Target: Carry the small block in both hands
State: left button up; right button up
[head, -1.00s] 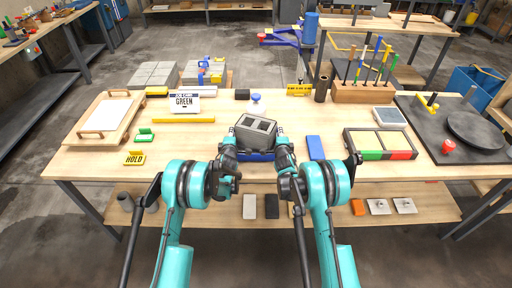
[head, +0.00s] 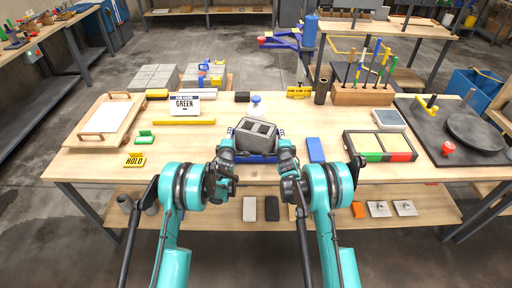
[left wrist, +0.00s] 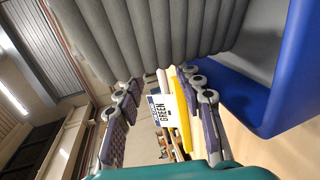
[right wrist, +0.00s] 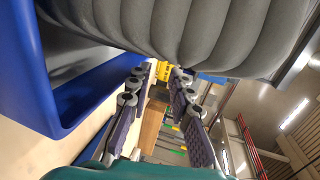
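The small block (head: 254,134) is grey ribbed concrete with square hollows in its top, slightly tilted between my two grippers at the middle of the table. Its ribbed side fills the top of the left wrist view (left wrist: 150,35) and of the right wrist view (right wrist: 190,35). My left gripper (head: 229,154) is at its left side, my right gripper (head: 285,152) at its right. In the wrist views the fingers of each stand apart with nothing between them. A blue tray (head: 258,159) shows below the block; contact between them is unclear.
A blue-capped bottle (head: 256,105) stands just behind the block. A blue flat piece (head: 316,149) lies to the right, beside a tray with green and red fronts (head: 372,157). The GREEN sign (head: 186,104) and yellow bar (head: 184,122) are at left.

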pick_arm(q)
jog(key=shift+a, duration=0.2)
pick_arm(e)
jog(key=shift+d, duration=0.2)
pick_arm(q)
jog(key=shift+a+f, duration=0.1)
pick_arm(e)
jog(key=shift+f, duration=0.1)
jog(key=o, duration=0.5)
jog(key=shift+d, duration=0.1)
jog(key=shift+o, duration=0.2)
pick_arm(q)
jog(key=shift+s+a, duration=0.1)
jog(key=v, duration=0.7)
jog(key=shift+s, duration=0.35)
pick_arm(e)
jog(key=shift+v, duration=4)
